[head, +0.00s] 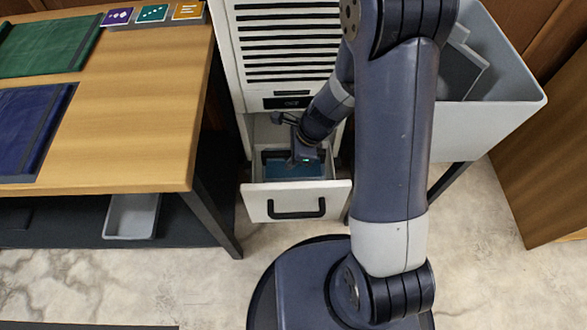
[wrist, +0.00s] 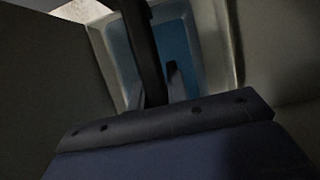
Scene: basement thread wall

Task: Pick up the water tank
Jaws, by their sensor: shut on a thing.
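The water tank (head: 312,171) sits in the pulled-out lower drawer (head: 262,204) of a white slatted appliance, with blue inside it. In the wrist view the tank (wrist: 207,65) shows a pale rim, blue inside, and a dark bar (wrist: 141,45) across it. My gripper (head: 296,161) reaches down into the drawer from above and is shut on the tank, seemingly at its dark bar. The exact contact is hidden. In the wrist view a dark fingertip (wrist: 172,72) shows beside the bar, over the blue.
The appliance (head: 285,45) stands behind the drawer. A wooden table (head: 140,105) with green and blue cloths is on the left, with a small grey tray (head: 131,216) on its lower shelf. A large grey bin (head: 500,120) is on the right. Marble floor lies in front.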

